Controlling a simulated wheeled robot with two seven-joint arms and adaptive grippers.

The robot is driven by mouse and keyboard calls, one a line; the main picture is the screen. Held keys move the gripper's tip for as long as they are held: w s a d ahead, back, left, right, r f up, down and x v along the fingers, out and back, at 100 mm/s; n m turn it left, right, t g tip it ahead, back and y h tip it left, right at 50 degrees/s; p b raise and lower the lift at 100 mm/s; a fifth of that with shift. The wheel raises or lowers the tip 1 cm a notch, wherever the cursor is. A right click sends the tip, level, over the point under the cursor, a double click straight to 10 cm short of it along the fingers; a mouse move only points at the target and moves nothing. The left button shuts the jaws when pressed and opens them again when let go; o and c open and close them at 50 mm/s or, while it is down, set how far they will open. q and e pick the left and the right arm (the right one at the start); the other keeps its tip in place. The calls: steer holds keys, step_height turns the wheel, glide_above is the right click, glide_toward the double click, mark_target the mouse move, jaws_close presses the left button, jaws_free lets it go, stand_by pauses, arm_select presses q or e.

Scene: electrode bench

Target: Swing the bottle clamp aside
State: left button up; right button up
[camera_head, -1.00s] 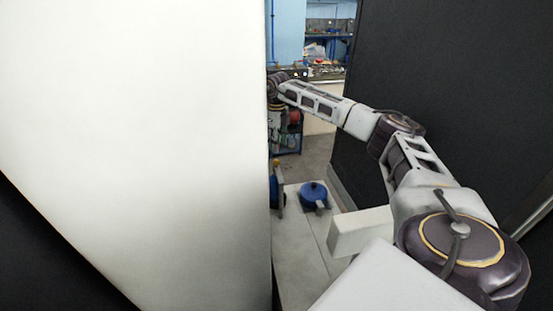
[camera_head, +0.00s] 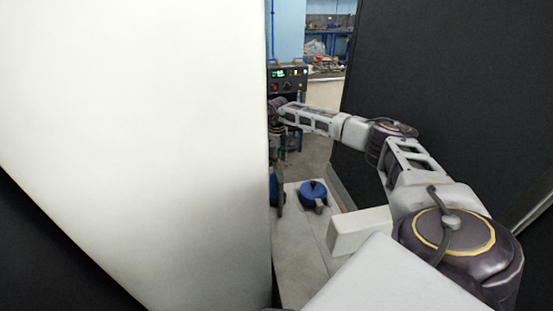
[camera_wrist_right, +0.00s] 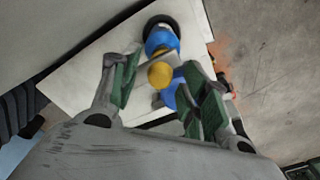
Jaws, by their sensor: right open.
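In the right wrist view my right gripper (camera_wrist_right: 162,78) is open, with its green-padded fingers apart. A blue part with a round yellow knob (camera_wrist_right: 160,75) shows between the fingers, beside a dark round piece (camera_wrist_right: 160,27). I cannot tell whether the fingers touch it, or whether this is the bottle clamp. In the head view my right gripper (camera_head: 278,143) is small and partly cut off by the white panel. A dark upright piece (camera_head: 279,188) stands below it. My left gripper is not in view.
A large white panel (camera_head: 140,130) hides the left of the head view. A blue lidded object (camera_head: 313,192) sits on the pale surface (camera_head: 299,245). A black box with a green display (camera_head: 287,80) stands behind my gripper. A dark wall (camera_head: 440,90) rises at right.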

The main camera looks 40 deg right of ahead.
jaws_close()
stand_by(0.6)
